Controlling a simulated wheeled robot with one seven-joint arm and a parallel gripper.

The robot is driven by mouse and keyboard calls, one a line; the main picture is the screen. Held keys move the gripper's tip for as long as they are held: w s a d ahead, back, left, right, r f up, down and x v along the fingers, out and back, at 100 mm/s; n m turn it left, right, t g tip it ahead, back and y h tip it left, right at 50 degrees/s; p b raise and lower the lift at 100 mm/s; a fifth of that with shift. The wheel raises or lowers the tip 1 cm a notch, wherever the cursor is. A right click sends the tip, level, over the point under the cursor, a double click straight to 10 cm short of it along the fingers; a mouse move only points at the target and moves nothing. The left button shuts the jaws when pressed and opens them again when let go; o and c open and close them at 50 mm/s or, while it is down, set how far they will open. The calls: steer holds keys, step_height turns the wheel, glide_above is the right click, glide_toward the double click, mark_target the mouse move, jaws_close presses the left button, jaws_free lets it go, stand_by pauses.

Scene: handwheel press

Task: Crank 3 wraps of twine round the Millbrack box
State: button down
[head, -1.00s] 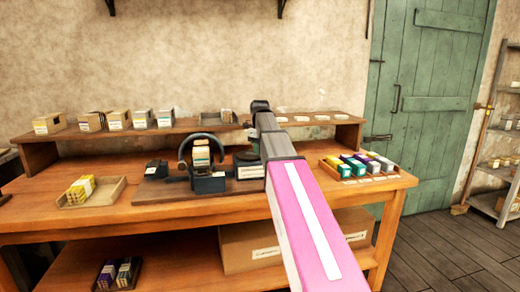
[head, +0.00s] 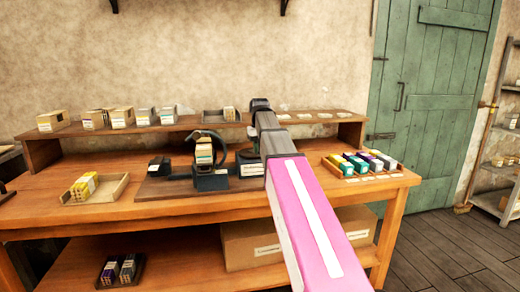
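The wrapping machine stands on the bench with a dark C-shaped ring (head: 222,142) on a dark block (head: 211,181). A small tan box with a pale label (head: 204,155) stands upright within the ring; its label is too small to read, so I cannot tell if it is the Millbrack box. Twine round it is not clear. To the right is a labelled unit (head: 250,169) with a dark round part, partly hidden by my arm. My pink and grey arm reaches over to this unit. My gripper (head: 247,150) is mostly hidden behind the arm; its fingers cannot be made out.
A tray with yellow boxes (head: 116,189) lies at the bench's left. A tray of coloured spools or packets (head: 340,171) lies right. The raised shelf (head: 98,137) bears several boxes and a small tray (head: 212,117). A green door (head: 432,100) stands behind right.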

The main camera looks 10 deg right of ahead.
stand_by(0.3)
steer(key=c, duration=1)
jaws_free()
steer(key=shift+o, duration=0.2)
step_height(320, 180, up, 11)
steer(key=shift+f, duration=0.1)
steer(key=shift+c, duration=0.4)
